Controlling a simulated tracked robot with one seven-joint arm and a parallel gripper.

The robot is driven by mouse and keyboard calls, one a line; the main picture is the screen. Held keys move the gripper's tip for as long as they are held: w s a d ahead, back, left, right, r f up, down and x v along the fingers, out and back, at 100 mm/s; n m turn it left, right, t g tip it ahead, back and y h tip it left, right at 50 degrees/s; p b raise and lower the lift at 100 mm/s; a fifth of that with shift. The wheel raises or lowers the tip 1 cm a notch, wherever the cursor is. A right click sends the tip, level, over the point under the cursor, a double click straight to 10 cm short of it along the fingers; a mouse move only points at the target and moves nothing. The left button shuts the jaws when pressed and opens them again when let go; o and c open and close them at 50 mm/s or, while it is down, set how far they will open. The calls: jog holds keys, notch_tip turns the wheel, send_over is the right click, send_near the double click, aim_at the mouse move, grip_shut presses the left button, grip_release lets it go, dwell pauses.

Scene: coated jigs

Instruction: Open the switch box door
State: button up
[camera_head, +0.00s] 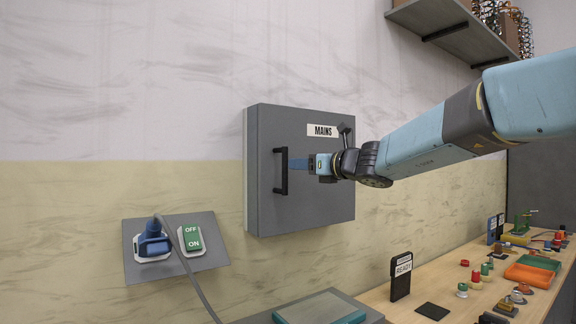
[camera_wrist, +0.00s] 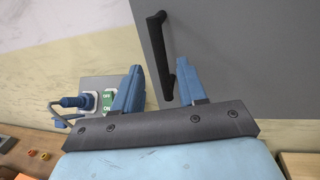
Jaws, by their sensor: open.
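The grey switch box (camera_head: 320,208) with a "MAINS" label is on the wall, and its door looks shut. Its black upright handle (camera_head: 281,171) is on the left of the door. In the head view, my gripper (camera_head: 295,164) reaches in from the right with its blue fingertips close to the handle. In the wrist view, my gripper (camera_wrist: 160,72) is open and the handle (camera_wrist: 165,45) shows between its two fingers. I cannot tell whether either finger touches it.
Left of the box, a panel holds a blue plug (camera_head: 154,240) with a cable and a green OFF/ON switch (camera_head: 192,239). A bench (camera_head: 385,300) at lower right carries a black "READY" sign (camera_head: 401,276) and small coloured parts. A shelf (camera_head: 440,25) hangs at upper right.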

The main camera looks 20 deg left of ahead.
aim_at(287, 164)
jog(key=shift+x, duration=3.6)
jog(key=shift+c, duration=0.3)
grip_shut()
